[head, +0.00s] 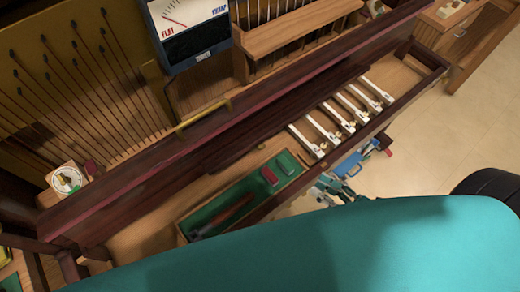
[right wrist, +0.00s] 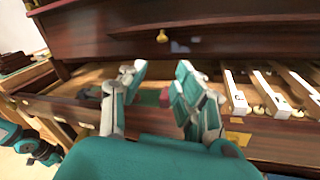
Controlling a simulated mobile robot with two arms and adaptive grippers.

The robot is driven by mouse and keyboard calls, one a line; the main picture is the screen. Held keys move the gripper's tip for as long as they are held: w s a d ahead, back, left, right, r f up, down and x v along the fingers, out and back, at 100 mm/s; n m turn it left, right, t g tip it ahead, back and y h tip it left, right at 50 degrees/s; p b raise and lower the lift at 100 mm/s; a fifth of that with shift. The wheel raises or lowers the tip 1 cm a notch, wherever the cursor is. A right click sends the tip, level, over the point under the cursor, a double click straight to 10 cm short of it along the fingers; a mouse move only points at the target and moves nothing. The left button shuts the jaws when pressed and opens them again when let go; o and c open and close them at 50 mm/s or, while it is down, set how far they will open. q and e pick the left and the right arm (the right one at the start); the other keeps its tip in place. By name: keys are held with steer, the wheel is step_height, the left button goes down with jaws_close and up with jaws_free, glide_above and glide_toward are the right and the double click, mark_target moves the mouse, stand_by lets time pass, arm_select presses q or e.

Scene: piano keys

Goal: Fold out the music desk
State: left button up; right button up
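A long dark red-brown board with a brass fitting (head: 203,115) runs diagonally across the piano in the head view. It looks like the folded music desk (head: 255,105), though I cannot be sure. In the right wrist view a dark upright panel with a small brass knob (right wrist: 162,37) stands behind my fingers. My right gripper (head: 330,186) is at the piano's front edge beside the green-lined tray, partly hidden by my teal body. Its fingers (right wrist: 155,92) are spread, with nothing seen between them, and apart from the panel. My left gripper does not show clearly in either view.
Several white-tipped keys (head: 345,115) lie to the right of the green-lined tray (head: 215,210), which holds small items. A blue object (head: 358,158) is beyond the front edge.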

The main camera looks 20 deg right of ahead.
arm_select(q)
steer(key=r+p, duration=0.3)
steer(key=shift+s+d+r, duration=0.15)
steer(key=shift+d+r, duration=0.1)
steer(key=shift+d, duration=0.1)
arm_select(e)
steer(key=x, duration=1.7)
steer(key=shift+w+r, duration=0.15)
steer(key=shift+r, duration=0.15)
steer(key=shift+d, duration=0.15)
steer(key=shift+c, duration=0.3)
